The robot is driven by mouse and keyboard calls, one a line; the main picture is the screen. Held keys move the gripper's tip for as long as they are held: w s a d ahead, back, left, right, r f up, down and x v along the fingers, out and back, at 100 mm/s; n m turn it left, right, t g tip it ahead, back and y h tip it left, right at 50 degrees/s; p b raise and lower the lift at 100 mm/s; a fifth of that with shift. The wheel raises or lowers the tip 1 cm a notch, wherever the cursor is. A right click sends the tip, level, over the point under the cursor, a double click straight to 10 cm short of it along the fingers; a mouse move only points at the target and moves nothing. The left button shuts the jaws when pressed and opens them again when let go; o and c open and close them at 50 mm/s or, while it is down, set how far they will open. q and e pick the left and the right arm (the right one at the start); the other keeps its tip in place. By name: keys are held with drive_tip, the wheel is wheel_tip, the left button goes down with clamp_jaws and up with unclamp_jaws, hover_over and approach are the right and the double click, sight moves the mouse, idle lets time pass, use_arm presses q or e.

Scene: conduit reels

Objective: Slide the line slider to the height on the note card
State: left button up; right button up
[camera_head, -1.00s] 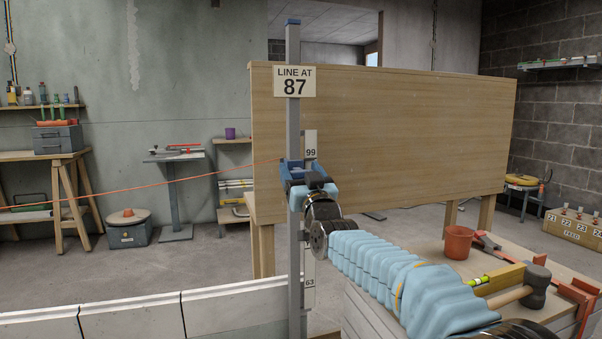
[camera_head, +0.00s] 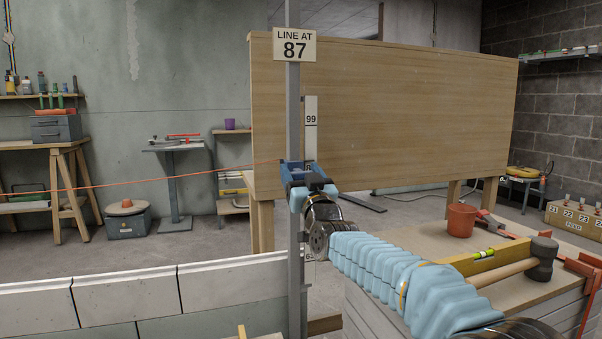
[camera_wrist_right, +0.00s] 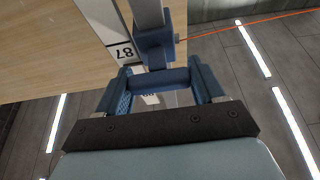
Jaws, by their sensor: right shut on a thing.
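A note card (camera_head: 294,45) reading "LINE AT 87" is fixed high on an upright grey post (camera_head: 293,120). The blue line slider (camera_head: 290,171) sits on this post, well below the card. It also shows in the right wrist view (camera_wrist_right: 154,42). A scale strip (camera_head: 311,121) stands beside the post, with 99 visible above the slider. In the right wrist view its 87 label (camera_wrist_right: 124,53) appears upside down beside the slider. My right gripper (camera_head: 305,184) is shut on the slider and partly hides it and the strip's lower part. My left gripper is not in view.
An orange line (camera_head: 150,182) runs left from the slider. A low block wall (camera_head: 130,295) stands in front, and a wooden board (camera_head: 400,120) behind. A bench on the right holds a red pot (camera_head: 461,220), a level (camera_head: 480,262) and a hammer (camera_head: 541,258).

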use_arm(q)
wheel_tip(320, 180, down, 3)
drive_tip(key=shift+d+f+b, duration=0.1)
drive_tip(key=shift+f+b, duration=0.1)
drive_tip(key=shift+b, duration=0.7)
use_arm(e)
wheel_tip(320, 180, down, 4)
drive_tip(key=shift+r, duration=0.1)
drive_tip(key=o, duration=1.4)
drive_tip(key=shift+o, duration=0.2)
use_arm(q)
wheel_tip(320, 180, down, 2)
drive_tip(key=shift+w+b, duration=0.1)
drive_tip(key=shift+b, duration=0.9)
use_arm(e)
drive_tip(key=v, duration=1.3)
drive_tip(key=shift+s, duration=0.4)
drive_tip(key=shift+d, duration=0.15)
